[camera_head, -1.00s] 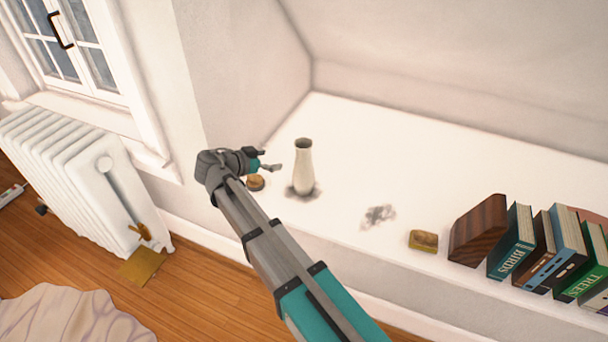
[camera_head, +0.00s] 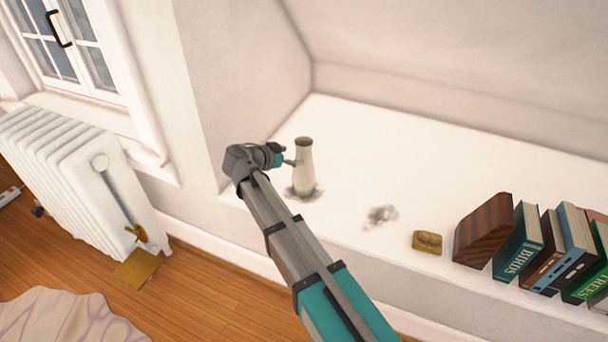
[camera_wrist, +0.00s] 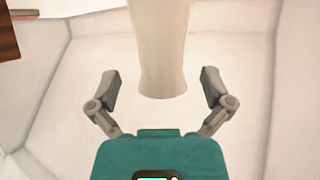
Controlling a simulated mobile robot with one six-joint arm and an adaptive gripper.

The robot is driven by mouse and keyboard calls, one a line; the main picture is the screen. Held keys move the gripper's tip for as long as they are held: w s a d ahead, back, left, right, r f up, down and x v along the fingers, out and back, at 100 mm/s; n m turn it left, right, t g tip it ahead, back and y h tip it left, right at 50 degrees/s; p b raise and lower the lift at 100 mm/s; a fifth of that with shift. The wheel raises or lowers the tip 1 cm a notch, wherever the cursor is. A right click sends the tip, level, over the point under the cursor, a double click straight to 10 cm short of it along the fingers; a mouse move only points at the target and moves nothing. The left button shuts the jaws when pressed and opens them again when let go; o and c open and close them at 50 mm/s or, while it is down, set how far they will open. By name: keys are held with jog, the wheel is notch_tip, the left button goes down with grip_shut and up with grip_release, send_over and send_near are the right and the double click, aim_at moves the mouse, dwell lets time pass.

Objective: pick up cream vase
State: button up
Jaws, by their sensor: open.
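The cream vase (camera_head: 304,172) stands upright on the white ledge (camera_head: 350,155), near its left end. In the wrist view, the two fingers (camera_wrist: 161,90) are spread, one on each side of the vase, with a gap to each. The gripper is open and holds nothing. One finger is partly hidden in the head view.
A small yellowish block (camera_head: 427,242), a dark wooden block (camera_head: 484,232) and several books (camera_head: 540,252) are on the ledge at the right. A grey smudge (camera_head: 381,216) marks the ledge. A white radiator (camera_head: 80,180) stands at the left. The ledge behind the vase is clear.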

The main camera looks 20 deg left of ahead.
aim_at(298, 156)
jog(key=shift+w+f, duration=0.1)
jog(key=b+x, duration=0.1)
jog(key=x, duration=0.1)
jog(key=b+x, duration=0.1)
jog(key=x, duration=0.1)
jog(key=shift+f, duration=0.3)
jog(key=shift+w+d+f, duration=0.1)
jog(key=shift+w+d, duration=0.1)
jog(key=shift+w, duration=0.15)
jog(key=c, duration=1.3)
jog(key=shift+o, duration=0.2)
